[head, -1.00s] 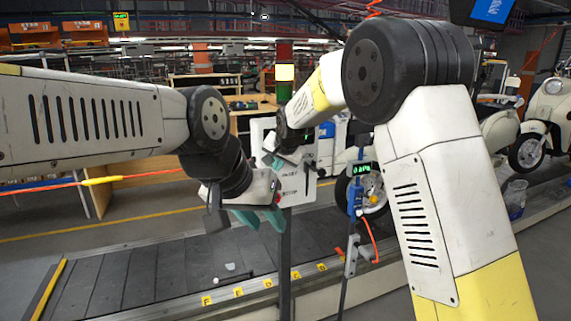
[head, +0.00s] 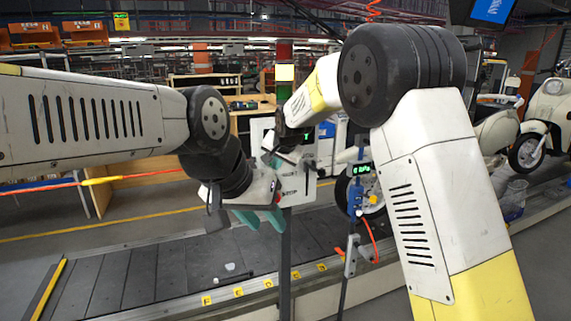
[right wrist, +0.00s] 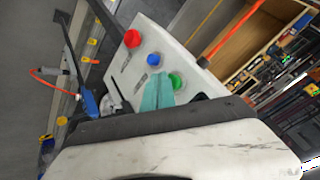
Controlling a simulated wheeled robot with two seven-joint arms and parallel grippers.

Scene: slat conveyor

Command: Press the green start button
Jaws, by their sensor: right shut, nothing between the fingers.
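The green start button (right wrist: 175,80) is on a pale control panel (right wrist: 180,40), in a row with a blue button (right wrist: 153,60) and a red button (right wrist: 132,39). My right gripper (right wrist: 158,88) is shut and empty, its teal fingertips just beside the green button in the right wrist view. I cannot tell whether they touch it. In the head view the right gripper (head: 271,160) is at the panel's left edge (head: 257,135), and the green button is hidden. My left gripper (head: 259,218) looks open and empty, below and left of the panel.
The slat conveyor (head: 150,272) runs below the panel, with small white parts on it. A dark post (head: 285,265) supports the panel. A hanging blue tool (head: 355,195) is to its right, and cream scooters (head: 540,120) stand further right.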

